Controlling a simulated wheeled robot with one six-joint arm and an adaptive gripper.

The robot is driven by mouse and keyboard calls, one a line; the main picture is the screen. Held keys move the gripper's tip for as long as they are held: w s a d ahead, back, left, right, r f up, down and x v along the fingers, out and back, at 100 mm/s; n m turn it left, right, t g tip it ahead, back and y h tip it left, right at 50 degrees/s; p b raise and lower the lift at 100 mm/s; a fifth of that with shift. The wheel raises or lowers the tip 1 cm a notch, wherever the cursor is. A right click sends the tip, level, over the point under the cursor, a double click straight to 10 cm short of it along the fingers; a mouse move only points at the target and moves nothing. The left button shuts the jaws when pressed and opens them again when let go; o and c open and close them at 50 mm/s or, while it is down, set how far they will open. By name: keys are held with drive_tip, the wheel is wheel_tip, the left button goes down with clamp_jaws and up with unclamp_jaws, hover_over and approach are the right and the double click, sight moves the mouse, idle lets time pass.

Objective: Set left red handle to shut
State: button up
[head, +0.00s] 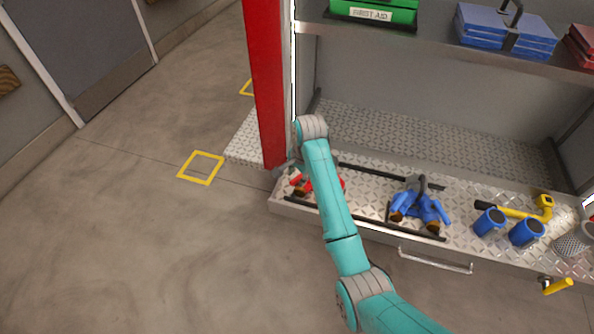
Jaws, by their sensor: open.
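The left red handle (304,187) is on a fitting on the metal-plate deck, just right of the foot of the red post. My teal arm (330,200) crosses in front of it, so only bits of red show on either side. Its exact angle cannot be told. My arm's grey wrist joint (312,127) is above and behind the fitting, close to the post.
The red post (266,80) stands close left of my wrist. A blue-handled fitting (420,208) is to the right, then blue cups (490,222) and a yellow-handled tool (525,212). A shelf (450,52) with cases overhangs the deck. Floor at left is clear.

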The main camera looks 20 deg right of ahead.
drive_tip(key=shift+f, duration=0.6)
clamp_jaws()
